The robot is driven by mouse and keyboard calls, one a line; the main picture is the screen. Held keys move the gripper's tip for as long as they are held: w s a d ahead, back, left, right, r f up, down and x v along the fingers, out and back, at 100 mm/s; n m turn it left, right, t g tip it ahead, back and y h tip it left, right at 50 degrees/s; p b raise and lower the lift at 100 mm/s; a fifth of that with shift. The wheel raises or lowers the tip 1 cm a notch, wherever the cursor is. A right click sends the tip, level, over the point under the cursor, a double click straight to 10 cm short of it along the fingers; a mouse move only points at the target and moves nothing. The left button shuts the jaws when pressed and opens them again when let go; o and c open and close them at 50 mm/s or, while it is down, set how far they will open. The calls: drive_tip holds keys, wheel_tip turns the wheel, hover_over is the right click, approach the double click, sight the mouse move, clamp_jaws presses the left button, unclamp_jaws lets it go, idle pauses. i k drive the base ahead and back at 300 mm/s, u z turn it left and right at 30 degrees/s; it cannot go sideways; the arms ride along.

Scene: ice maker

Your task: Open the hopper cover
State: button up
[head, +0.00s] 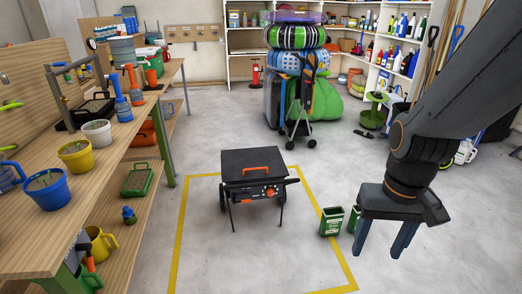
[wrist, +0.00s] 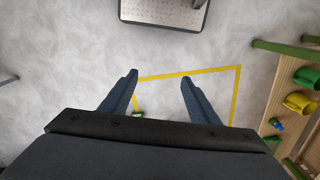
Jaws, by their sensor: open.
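The ice maker (head: 254,186) is a black box-like machine on legs and wheels, standing on the floor inside a yellow taped outline. Its flat black cover (head: 240,159) with an orange handle (head: 262,170) on it appears closed; I take this to be the hopper cover. A front panel with orange knobs shows below it. My gripper (head: 381,250) is at the right of the head view, fingers pointing down, apart from the machine. In the wrist view my gripper (wrist: 159,77) is open with nothing between its fingers.
Green containers (head: 331,222) stand on the floor between the machine and my gripper. A wooden workbench (head: 30,225) with pots and tools runs along the left. A stacked cart (head: 297,95) stands behind.

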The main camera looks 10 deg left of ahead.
sight(241, 164)
drive_tip(key=k, duration=0.45)
drive_tip(key=u, duration=0.55)
drive_tip(key=i, duration=1.65)
drive_tip(key=z, duration=0.55)
